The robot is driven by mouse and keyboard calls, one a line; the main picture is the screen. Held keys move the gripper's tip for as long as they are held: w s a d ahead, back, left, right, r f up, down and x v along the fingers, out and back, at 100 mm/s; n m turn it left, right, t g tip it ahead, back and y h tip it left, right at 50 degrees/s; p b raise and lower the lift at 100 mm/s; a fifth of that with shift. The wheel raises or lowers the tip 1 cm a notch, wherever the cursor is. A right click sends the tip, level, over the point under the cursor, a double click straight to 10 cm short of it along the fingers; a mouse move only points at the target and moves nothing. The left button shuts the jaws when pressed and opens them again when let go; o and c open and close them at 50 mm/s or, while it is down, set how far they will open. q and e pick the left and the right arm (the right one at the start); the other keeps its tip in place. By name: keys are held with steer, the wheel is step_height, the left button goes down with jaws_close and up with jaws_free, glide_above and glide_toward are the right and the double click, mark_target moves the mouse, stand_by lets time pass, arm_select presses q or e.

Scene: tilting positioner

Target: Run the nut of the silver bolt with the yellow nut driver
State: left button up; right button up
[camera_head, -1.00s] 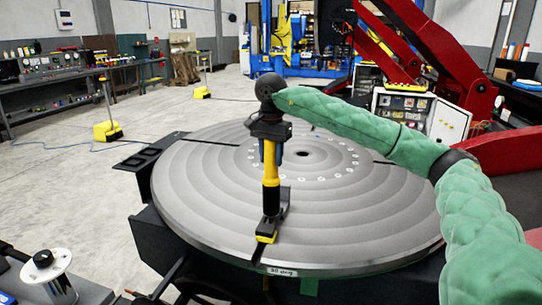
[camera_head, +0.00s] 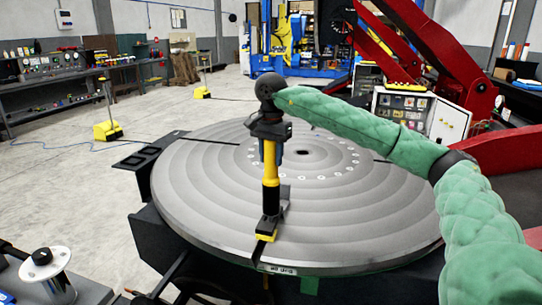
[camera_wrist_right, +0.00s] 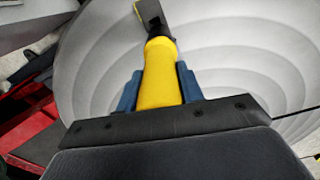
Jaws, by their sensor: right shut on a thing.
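The yellow nut driver (camera_head: 270,172) stands upright over the front part of the round grey turntable (camera_head: 350,225). My right gripper (camera_head: 269,152) is shut on its upper body. In the right wrist view the yellow body (camera_wrist_right: 160,75) sits between my gripper's two blue fingers (camera_wrist_right: 158,88). The driver's dark lower end meets a small black and yellow block (camera_head: 266,236) near the turntable's front rim. The silver bolt and its nut cannot be made out there; the driver's lower end covers that spot. My left gripper is not in view.
The turntable has a ring of holes around its dark centre and radial slots. A black tray (camera_head: 140,158) is at its left edge. A white flanged spool (camera_head: 48,272) stands at the lower left. A red machine arm (camera_head: 430,45) and an open control box (camera_head: 420,115) are behind right.

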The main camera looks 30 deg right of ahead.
steer(key=shift+f+b, duration=0.4)
steer(key=shift+f, duration=0.15)
stand_by(1.7)
steer(key=shift+a+r, duration=0.1)
steer(key=shift+r+p, duration=0.5)
steer(key=shift+r, duration=0.35)
steer(key=shift+r+p, duration=1.6)
steer(key=shift+r, duration=2.2)
